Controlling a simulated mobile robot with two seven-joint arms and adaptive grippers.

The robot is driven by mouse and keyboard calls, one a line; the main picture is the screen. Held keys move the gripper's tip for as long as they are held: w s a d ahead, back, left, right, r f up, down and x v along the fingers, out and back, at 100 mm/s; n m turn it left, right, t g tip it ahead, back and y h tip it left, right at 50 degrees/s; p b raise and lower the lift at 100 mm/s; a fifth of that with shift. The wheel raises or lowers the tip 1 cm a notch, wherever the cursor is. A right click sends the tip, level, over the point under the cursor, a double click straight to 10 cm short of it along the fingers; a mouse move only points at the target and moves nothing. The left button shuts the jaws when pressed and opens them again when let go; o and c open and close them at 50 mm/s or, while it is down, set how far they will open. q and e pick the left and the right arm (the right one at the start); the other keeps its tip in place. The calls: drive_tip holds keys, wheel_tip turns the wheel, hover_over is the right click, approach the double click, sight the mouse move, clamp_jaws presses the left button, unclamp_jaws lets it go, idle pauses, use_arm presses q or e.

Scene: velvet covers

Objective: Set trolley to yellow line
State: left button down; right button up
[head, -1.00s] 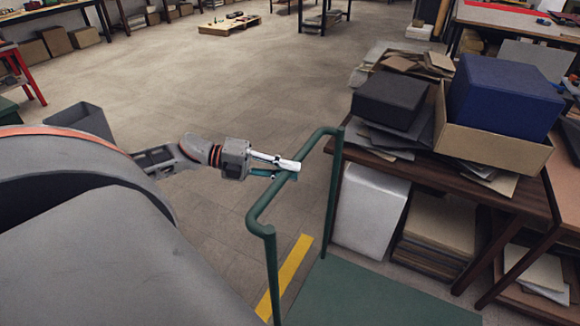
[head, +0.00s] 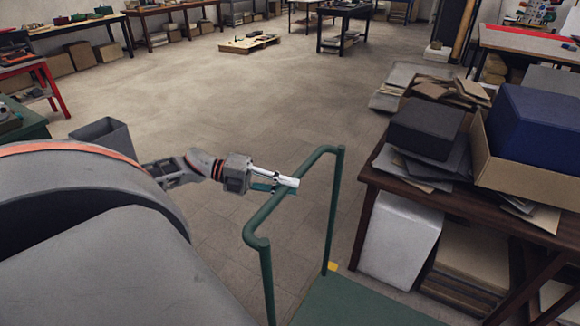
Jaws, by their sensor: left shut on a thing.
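The trolley has a green tubular handle (head: 292,190) and a flat green deck (head: 350,302), cut off by the bottom edge of the head view. My left gripper (head: 287,184) is shut on the handle's top bar, near its middle. The rest of the line is hidden. My right gripper is not in view.
A dark wooden table (head: 465,205) with boxes and cardboard stands close on the right, with a white block (head: 399,240) and stacked sheets below it. A pallet (head: 249,43) lies far back. The floor (head: 230,110) ahead is wide open.

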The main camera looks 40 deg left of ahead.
use_arm(q)
drive_tip(key=shift+a, duration=0.3)
drive_tip(key=c, duration=1.9)
unclamp_jaws()
drive_tip(key=v, duration=1.2)
drive_tip(key=shift+s+d, duration=0.1)
